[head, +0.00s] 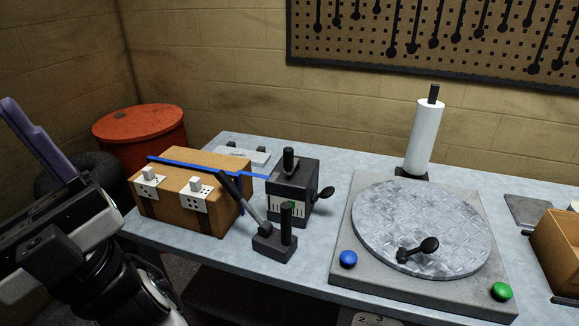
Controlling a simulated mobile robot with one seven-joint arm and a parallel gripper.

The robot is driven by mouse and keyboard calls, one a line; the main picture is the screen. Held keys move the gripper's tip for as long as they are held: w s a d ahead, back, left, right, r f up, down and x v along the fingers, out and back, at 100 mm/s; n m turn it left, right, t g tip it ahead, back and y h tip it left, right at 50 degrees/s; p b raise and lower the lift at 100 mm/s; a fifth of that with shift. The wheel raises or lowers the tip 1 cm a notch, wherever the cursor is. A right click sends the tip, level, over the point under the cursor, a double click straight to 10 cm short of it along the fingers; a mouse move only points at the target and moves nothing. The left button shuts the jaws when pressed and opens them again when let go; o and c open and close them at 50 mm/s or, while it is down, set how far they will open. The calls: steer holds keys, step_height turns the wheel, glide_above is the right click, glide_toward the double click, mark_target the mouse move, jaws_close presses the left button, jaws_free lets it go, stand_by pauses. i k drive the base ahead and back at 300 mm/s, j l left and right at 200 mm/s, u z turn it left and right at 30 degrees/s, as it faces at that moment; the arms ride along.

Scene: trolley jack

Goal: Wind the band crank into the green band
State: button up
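The band crank is on a dark tensioner box (293,190) in the middle of the bench, with a black knob (325,193) on its right side. A small white gauge (287,208) on the box's front has dark marks and a small green band (292,206); the pointer is too small to read. A blue band (205,165) runs from the box across a brown crate (190,195). My gripper (35,135) is at the far left, raised and away from the crank. Its purple finger part shows, but its opening does not.
A round turntable (425,225) with a crank, a blue button (348,259) and a green button (502,291) lies right. A white roll (424,140) stands behind. A red drum (140,128) is behind left.

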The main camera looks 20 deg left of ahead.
mark_target(291, 164)
steer(key=j+z, duration=0.75)
steer(key=k+j+z, duration=0.1)
steer(key=j+z, duration=0.3)
